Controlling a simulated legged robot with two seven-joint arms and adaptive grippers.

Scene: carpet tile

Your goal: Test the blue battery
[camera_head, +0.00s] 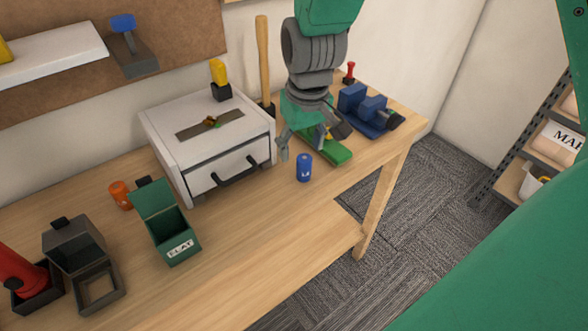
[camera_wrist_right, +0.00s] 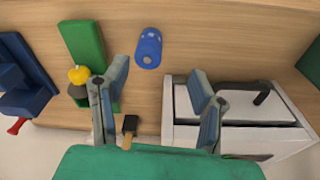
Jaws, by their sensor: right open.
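The blue battery (camera_head: 304,167) stands upright on the wooden bench, in front of the long green device (camera_head: 329,151). It also shows in the right wrist view (camera_wrist_right: 149,48), beyond my fingertips and apart from them. My right gripper (camera_head: 306,146) is open and empty, above and just behind the battery; its two fingers (camera_wrist_right: 158,85) show spread in the wrist view. The green device carries a yellow knob (camera_wrist_right: 78,75), partly hidden by the gripper in the head view. A green box labelled FLAT (camera_head: 172,232) stands with its lid open. My left gripper is not in view.
A white drawer cabinet (camera_head: 205,150) stands left of the battery, and a blue vise (camera_head: 366,108) right of the gripper. An orange battery (camera_head: 120,195), a dark open box (camera_head: 98,287) and a red object (camera_head: 20,272) are at left. The front bench is clear.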

